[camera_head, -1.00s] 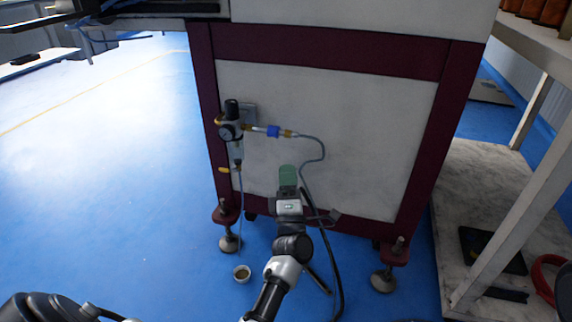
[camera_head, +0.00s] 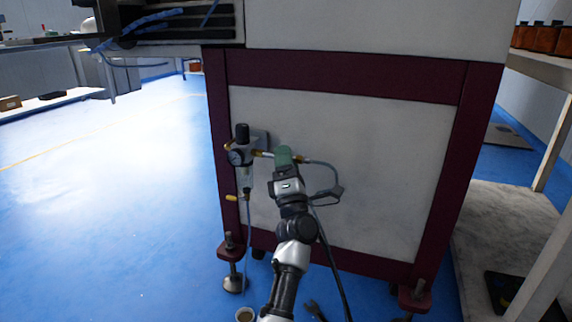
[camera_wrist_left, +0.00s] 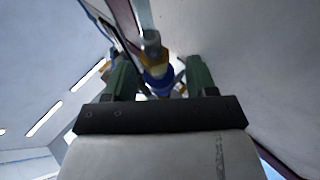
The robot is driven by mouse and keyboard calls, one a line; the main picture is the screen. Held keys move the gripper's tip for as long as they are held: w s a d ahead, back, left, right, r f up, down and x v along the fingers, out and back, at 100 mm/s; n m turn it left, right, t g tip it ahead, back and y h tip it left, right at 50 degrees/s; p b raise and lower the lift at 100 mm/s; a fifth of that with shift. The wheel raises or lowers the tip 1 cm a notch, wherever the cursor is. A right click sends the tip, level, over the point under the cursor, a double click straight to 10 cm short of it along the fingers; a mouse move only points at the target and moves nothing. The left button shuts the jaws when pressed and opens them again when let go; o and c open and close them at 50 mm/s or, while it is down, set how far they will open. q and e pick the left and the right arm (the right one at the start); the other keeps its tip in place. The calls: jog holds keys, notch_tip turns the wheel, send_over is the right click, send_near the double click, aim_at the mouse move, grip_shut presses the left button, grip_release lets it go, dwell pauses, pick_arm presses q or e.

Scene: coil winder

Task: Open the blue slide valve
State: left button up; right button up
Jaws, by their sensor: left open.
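The blue slide valve (camera_wrist_left: 158,82) shows in the left wrist view as a blue sleeve on the air line, between the two green fingers. My left gripper (camera_wrist_left: 160,76) is open around it; I cannot tell whether a finger touches it. In the head view my left gripper (camera_head: 284,156) is in front of the line, just right of the air regulator (camera_head: 240,160), and hides the valve. The brass fitting (camera_head: 258,153) left of it and the grey hose (camera_head: 322,165) right of it stay visible. My right gripper is not in view.
The line runs along the white panel (camera_head: 390,170) of a machine with a dark red frame (camera_head: 350,75). A yellow fitting (camera_head: 232,198) sits below the regulator, and a small cup (camera_head: 245,315) stands on the floor. A shelf (camera_head: 510,210) stands at right. The blue floor at left is clear.

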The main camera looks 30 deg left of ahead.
pick_arm(q)
jog(key=shift+w+a+r, duration=0.1)
jog(key=shift+a+r, duration=0.05)
grip_shut()
jog(key=shift+s+a+p, duration=0.25)
jog(key=shift+a+p, duration=0.35)
jog(key=shift+a, duration=0.55)
grip_release()
jog(key=shift+a, duration=0.1)
